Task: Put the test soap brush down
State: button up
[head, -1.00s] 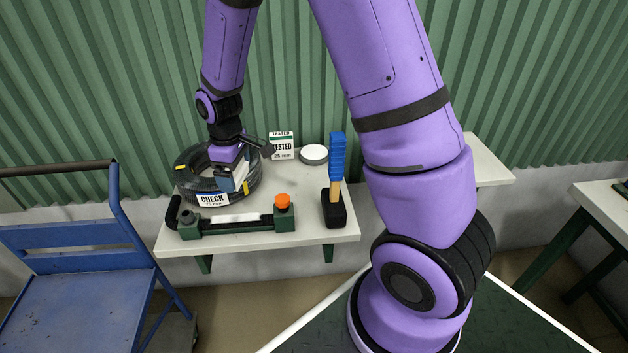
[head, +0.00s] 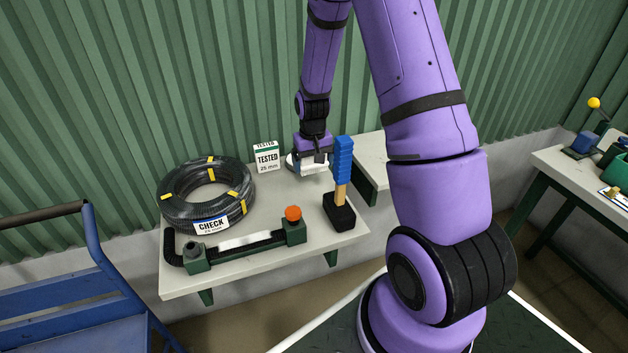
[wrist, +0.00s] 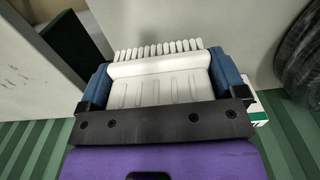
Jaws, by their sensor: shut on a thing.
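My gripper (head: 309,163) is at the back right of the white work table (head: 270,210), shut on a white soap brush (head: 314,169). In the wrist view, the brush (wrist: 160,80) sits between the two blue fingers of my gripper (wrist: 160,72), with a row of white bristles at its far edge. My gripper is low over the table, behind the blue-handled mallet-like tool. I cannot tell whether the brush touches the surface under it.
A black hose coil (head: 180,208) with a CHECK label lies on the left. A TESTED card (head: 267,158) stands at the back. The blue-handled tool (head: 343,160) stands close in front of my gripper. A green fixture (head: 197,260) with an orange knob lies along the front.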

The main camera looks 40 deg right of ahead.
aim_at(312, 186)
jog(key=shift+f, duration=3)
jog(key=shift+f, duration=0.1)
jog(key=o, duration=0.7)
jog(key=shift+o, duration=0.3)
